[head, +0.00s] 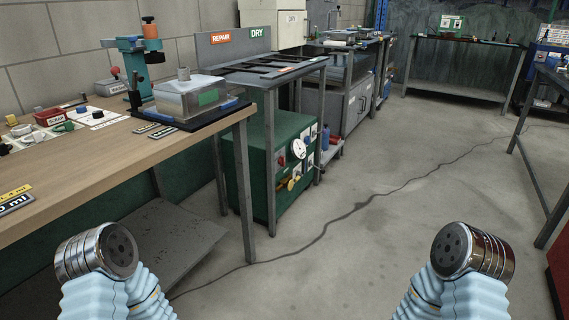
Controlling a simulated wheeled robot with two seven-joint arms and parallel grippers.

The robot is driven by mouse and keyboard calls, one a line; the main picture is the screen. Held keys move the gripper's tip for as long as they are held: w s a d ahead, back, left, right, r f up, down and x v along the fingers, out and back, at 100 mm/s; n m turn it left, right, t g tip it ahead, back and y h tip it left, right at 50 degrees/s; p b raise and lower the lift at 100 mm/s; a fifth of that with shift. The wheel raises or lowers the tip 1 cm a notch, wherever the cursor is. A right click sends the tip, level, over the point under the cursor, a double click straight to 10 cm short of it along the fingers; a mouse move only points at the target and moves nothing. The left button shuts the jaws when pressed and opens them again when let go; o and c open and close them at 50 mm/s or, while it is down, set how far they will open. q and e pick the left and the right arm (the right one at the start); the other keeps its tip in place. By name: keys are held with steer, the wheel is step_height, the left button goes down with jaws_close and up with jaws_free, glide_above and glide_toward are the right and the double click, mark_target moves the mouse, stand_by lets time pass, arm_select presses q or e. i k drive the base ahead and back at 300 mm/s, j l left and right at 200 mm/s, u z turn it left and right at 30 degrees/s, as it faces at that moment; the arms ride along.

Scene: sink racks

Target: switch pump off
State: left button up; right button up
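No label that I can read as the pump switch shows. A green cabinet (262,150) under the bench in the centre has a round white dial (299,148), small switch plates and yellow fittings on its front. On the wooden bench at the left are a red box (48,117) with a small label and a grey box with a red knob (111,86). I cannot tell which of these belongs to the pump, or its switch state. Two silver arm parts of mine with pale blue sleeves show at the bottom left and bottom right; no gripper fingers show.
The wooden bench (110,150) fills the left, with a clear lidded tank (188,98) and a teal stand (136,70). A grey rack bench (270,76) follows behind. Open concrete floor (340,250) lies ahead, crossed by a dark crack-like line. Another table edges the right.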

mark_target(282, 161)
steer(key=i+l+z, duration=0.3)
steer(key=i, duration=0.25)
steer(key=i+z, duration=0.3)
steer(key=i, duration=0.25)
